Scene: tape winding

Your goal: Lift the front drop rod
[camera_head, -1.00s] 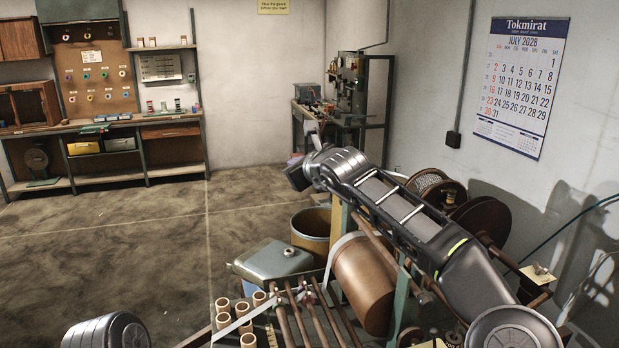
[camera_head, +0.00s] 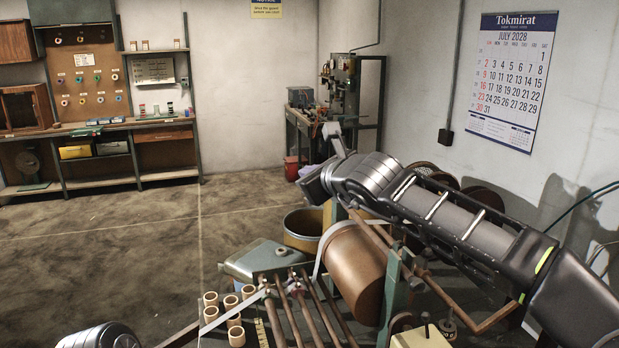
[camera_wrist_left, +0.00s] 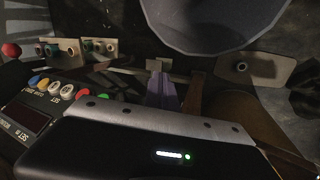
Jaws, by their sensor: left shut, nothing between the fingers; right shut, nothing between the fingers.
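A bent brown rod (camera_head: 455,308) hangs in a U shape on the right, by a green post; I cannot tell for certain whether it is the front drop rod. Several straight brown rods (camera_head: 306,318) lie side by side at the lower middle. My right gripper (camera_head: 312,184) is at the far end of my right arm, above the brown roll; its fingertips are mostly hidden. My left gripper (camera_wrist_left: 164,88) shows in the left wrist view with its purplish fingers together and empty, near a thin bar. In the head view only part of my left arm shows, at the bottom left.
Several cardboard tubes (camera_head: 236,318) stand at the lower middle. In the left wrist view a button panel (camera_wrist_left: 50,95) is close at left. The floor (camera_head: 120,250) at left is open.

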